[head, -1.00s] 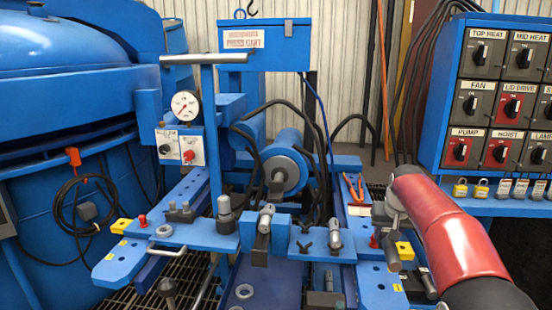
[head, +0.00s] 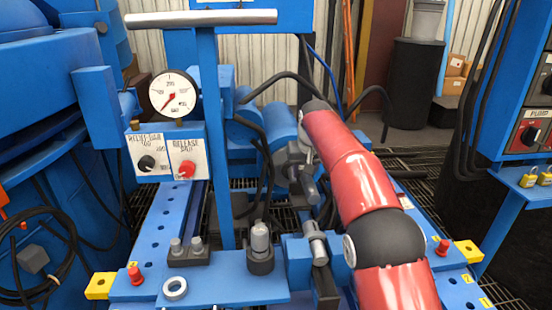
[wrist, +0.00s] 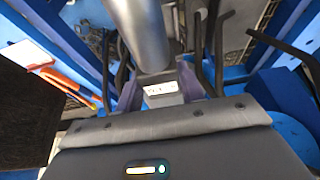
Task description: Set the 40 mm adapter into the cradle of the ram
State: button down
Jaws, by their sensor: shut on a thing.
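My gripper (head: 297,160) is at the front end of the blue ram (head: 284,124), in the middle of the head view. It is shut on a grey metal adapter (head: 310,190), whose round end sticks out below and toward the camera. In the wrist view the adapter (wrist: 140,30) is a thick grey cylinder on a block with a small pale label, too small to read. The block sits between the two fingers (wrist: 160,92). The ram's face and cradle are mostly hidden behind my gripper, so I cannot tell whether the adapter touches the cradle.
A rack holds an upright grey cylinder (head: 260,240) and another metal piece (head: 315,243); a ring (head: 175,288) lies left of them. A gauge (head: 173,94) and T-handled post (head: 208,120) stand left. Black hoses (head: 270,90) loop around the ram.

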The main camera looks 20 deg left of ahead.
jog(key=shift+w+a+r, duration=0.1)
jog(key=shift+w+a, duration=0.05)
jog(key=shift+a, duration=0.4)
jog(key=shift+f, duration=0.8)
jog(key=shift+f+b, duration=1.1)
jog(key=shift+f, duration=1.05)
jog(key=shift+d+p, duration=0.1)
jog(key=shift+p, duration=0.4)
jog(key=shift+f+b, duration=0.4)
jog(key=shift+f, duration=0.45)
